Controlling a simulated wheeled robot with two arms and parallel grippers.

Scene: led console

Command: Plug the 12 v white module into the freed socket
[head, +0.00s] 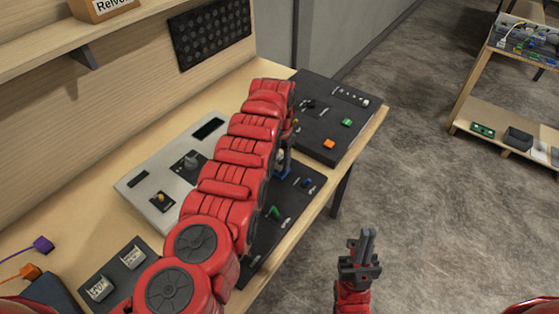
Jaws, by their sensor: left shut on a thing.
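My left arm reaches across the bench and hides much of the console. My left gripper (284,166) shows only in part beyond the arm, low over the dark socket panel (262,238). It is shut on a small pale thing, probably the 12 V white module; the arm hides most of it, so I cannot tell whether it touches a socket. Green and blue parts (307,182) stand on this panel. My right gripper (364,246) is empty, its fingers close together, over the floor beyond the bench edge.
A grey panel (140,184) with a display and yellow knob lies left of the arm. A dark holder (117,270) with pale labelled pieces and purple and orange connectors (43,244) are at lower left.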

